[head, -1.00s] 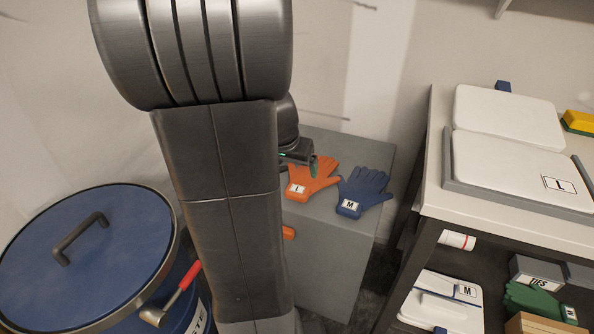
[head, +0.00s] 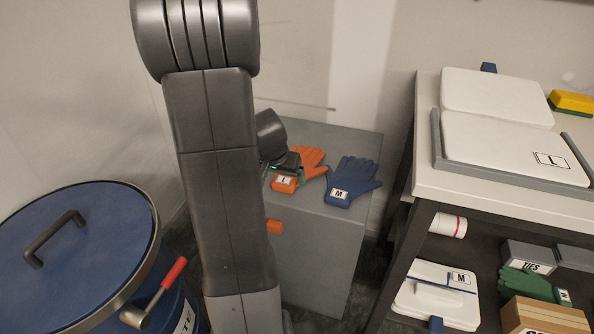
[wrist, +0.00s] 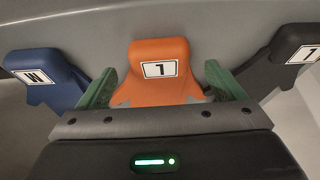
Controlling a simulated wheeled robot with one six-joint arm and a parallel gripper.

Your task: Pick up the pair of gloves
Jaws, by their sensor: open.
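An orange glove pair (head: 310,159) with an L label lies on a grey cabinet top (head: 330,135). A blue glove pair (head: 352,180) labelled M lies just right of it. My gripper (head: 285,165) is at the orange gloves, partly hidden by my arm. In the wrist view my open gripper (wrist: 160,88) has one green finger on each side of the orange cuff (wrist: 160,70), with gaps visible. The blue gloves (wrist: 45,75) are left of the fingers there. A black item like a glove (wrist: 290,60) is at right; my arm hides that area in the head view.
A blue lidded bin (head: 80,240) with a red-handled lever (head: 155,295) stands at left. At right a bench (head: 425,185) holds white trays or lids (head: 515,150) and a yellow-green sponge (head: 572,102). Its lower shelf holds boxes and a green glove (head: 525,283).

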